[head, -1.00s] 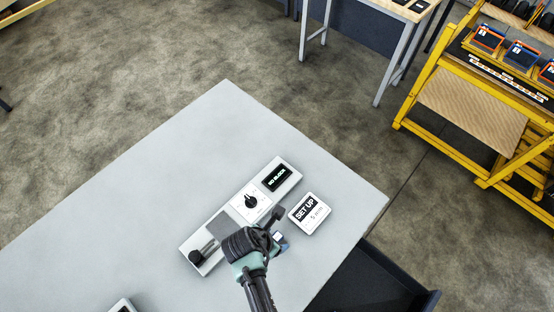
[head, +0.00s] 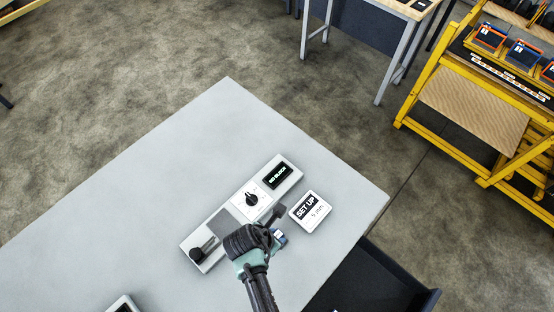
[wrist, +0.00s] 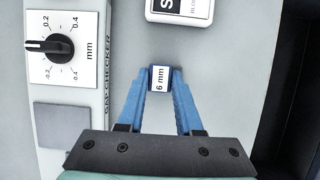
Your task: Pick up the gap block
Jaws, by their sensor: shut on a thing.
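The gap block (wrist: 160,79) is a small white block marked "6 mm". In the wrist view it sits between the blue fingertips of my gripper (wrist: 160,84), which are shut on it. In the head view the wrist hides most of my gripper (head: 275,238), and only a little blue and white shows at its tip. The gap checker (head: 222,225) lies just left of my gripper, with a black dial (head: 251,199), a grey pad and a display (head: 278,176) reading "NO BLOCK". I cannot tell whether the block still touches the table.
A white "SET UP" card (head: 311,211) reading 5 mm lies right of the checker. The grey table (head: 150,190) is clear to the left. A dark open drawer or bin (head: 375,285) is beyond its right edge. A yellow rack (head: 470,120) stands far right.

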